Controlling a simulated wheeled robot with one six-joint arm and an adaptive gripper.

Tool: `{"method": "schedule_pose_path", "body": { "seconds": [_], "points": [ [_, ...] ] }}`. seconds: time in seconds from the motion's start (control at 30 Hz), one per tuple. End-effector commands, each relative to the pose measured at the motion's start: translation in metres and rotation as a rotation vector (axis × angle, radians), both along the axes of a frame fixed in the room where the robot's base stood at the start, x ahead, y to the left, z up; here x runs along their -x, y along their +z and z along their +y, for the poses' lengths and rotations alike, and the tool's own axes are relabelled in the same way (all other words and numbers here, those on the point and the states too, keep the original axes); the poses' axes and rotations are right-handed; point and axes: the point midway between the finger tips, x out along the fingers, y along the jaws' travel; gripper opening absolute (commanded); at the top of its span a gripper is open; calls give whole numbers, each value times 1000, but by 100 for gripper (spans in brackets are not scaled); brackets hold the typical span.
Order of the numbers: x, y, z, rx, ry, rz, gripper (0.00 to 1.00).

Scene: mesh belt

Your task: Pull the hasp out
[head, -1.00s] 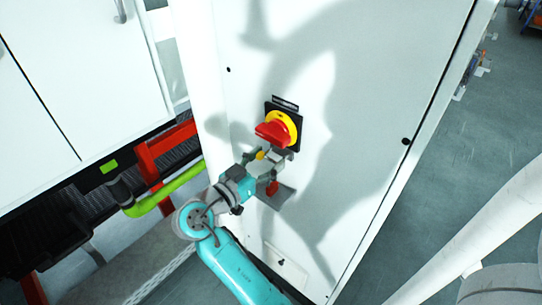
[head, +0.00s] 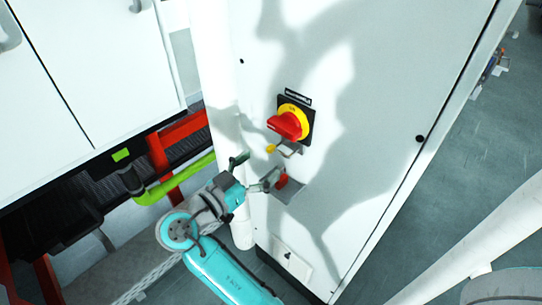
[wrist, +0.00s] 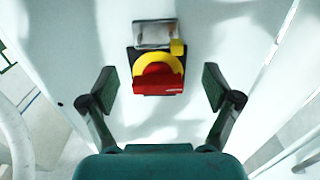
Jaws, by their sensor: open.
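The hasp (head: 289,149) is a small grey metal piece with a yellow tab (head: 270,148). It hangs at the lower edge of the red and yellow rotary switch (head: 291,122) on the white cabinet. In the wrist view, the silvery piece with a yellow corner (wrist: 155,35) beside the switch (wrist: 158,78) appears to be the hasp. My gripper (head: 255,172) is open and empty, below and left of the hasp in the head view. In the wrist view its fingers (wrist: 159,88) stand wide apart, one on each side of the switch.
A grey ledge (head: 291,193) with a red item (head: 281,181) is on the cabinet (head: 385,110) below the switch, close to one finger. A green bar (head: 176,181) and red frame (head: 157,153) lie left. Open floor (head: 470,120) shows right.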

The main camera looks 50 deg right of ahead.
Motion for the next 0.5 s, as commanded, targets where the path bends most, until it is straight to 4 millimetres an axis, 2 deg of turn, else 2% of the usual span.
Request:
{"method": "schedule_pose_path", "body": {
  "seconds": [0.03,0.2,0.33,0.5],
  "points": [
    [-1,0,11,-1,5,0,89],
    [1,0,40,0,4,0,89],
    [1,0,54,0,3,1,89],
    [2,0,61,0,2,0,89]
  ]
}}
